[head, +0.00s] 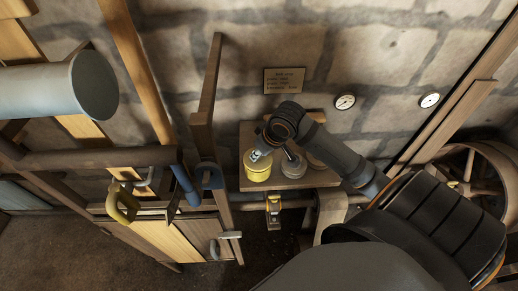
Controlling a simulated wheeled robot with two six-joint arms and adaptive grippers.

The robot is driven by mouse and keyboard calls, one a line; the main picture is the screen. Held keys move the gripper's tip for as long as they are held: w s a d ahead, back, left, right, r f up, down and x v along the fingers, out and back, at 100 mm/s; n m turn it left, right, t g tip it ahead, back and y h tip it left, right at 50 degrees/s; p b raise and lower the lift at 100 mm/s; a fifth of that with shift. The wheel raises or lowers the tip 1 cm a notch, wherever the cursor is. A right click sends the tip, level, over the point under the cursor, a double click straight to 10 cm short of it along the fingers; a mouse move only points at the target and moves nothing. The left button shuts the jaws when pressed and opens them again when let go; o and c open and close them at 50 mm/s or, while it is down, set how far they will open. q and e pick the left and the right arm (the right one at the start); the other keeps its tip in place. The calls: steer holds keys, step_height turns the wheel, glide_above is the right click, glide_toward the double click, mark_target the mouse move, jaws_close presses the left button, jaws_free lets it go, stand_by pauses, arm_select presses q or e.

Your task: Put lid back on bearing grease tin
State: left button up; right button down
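A small round yellow tin (257,172) stands on the left part of a small wooden shelf (290,183) below the stone wall. My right arm reaches in from the lower right, and its gripper (260,154) points down at the top of the tin. The fingertips are at or just above the tin's top. They are too small to show whether they are open or shut. I cannot make out a separate lid, or whether one is on the tin or between the fingers. My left gripper is not in view.
A grey, cone-shaped object (293,166) stands close to the right of the tin, partly under my arm. A wooden post (207,90) rises left of the shelf. A plaque (284,80) and a gauge (345,102) hang on the wall behind.

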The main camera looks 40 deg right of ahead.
steer(key=c, duration=1.1)
jaws_free()
steer(key=shift+o, duration=0.2)
steer(key=o, duration=0.4)
step_height(320, 180, up, 7)
steer(key=p, duration=0.8)
